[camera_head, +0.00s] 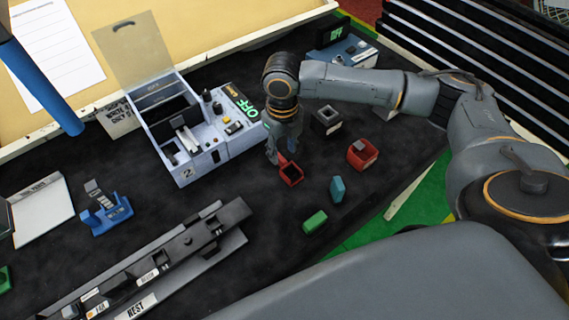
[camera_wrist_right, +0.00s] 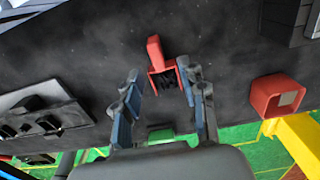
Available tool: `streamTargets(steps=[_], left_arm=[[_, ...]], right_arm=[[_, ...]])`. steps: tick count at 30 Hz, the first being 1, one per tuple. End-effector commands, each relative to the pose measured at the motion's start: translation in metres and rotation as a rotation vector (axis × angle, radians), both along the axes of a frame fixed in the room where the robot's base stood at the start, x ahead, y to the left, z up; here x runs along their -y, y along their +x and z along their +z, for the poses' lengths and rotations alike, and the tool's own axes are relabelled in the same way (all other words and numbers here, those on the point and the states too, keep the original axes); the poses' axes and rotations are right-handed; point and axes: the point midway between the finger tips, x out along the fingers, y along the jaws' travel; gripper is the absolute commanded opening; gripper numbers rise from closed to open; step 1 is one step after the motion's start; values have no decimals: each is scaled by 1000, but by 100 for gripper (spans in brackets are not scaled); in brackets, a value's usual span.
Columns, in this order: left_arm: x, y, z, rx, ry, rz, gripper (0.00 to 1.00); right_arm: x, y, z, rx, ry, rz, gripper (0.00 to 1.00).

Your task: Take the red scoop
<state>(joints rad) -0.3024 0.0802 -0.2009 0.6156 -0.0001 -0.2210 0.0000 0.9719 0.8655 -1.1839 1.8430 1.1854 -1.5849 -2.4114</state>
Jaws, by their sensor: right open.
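The red scoop (camera_head: 290,175) lies on the dark table mat, an open square cup with a short handle. In the right wrist view the scoop (camera_wrist_right: 162,76) shows its handle pointing up in the picture and a dark inside. My right gripper (camera_head: 280,157) is right at the scoop in the head view. In the wrist view its two fingers (camera_wrist_right: 162,80) are spread wide on either side of the scoop, with gaps showing between fingers and scoop. My left gripper is out of view.
A red box (camera_head: 370,158) with a grey piece in it stands to the right. A teal block (camera_head: 337,189) and a green block (camera_head: 315,222) lie nearby. A grey machine box (camera_head: 185,165) stands left of the gripper; a long dark rail (camera_head: 150,262) lies in front.

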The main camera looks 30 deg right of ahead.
Motion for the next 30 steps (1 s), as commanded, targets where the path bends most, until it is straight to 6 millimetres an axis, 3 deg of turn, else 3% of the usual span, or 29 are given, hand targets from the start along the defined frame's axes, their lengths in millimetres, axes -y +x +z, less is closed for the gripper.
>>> streamTargets(steps=[2, 5, 10, 17, 18, 24, 30], left_arm=[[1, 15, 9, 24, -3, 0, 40], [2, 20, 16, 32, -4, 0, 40], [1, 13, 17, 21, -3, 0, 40], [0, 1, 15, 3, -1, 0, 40], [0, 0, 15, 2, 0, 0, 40], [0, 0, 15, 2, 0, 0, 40], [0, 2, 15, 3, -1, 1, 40]], right_arm=[[-1, -1, -9, -6, -1, -1, 42], [-2, 0, -25, -7, -2, 0, 42], [-2, 0, -45, -3, -1, 1, 42], [-1, 1, -47, -1, -1, 1, 42], [-1, 1, -47, -1, -1, 1, 39], [-1, 1, -47, -1, -1, 1, 0], [-1, 1, -47, -1, -1, 0, 0]])
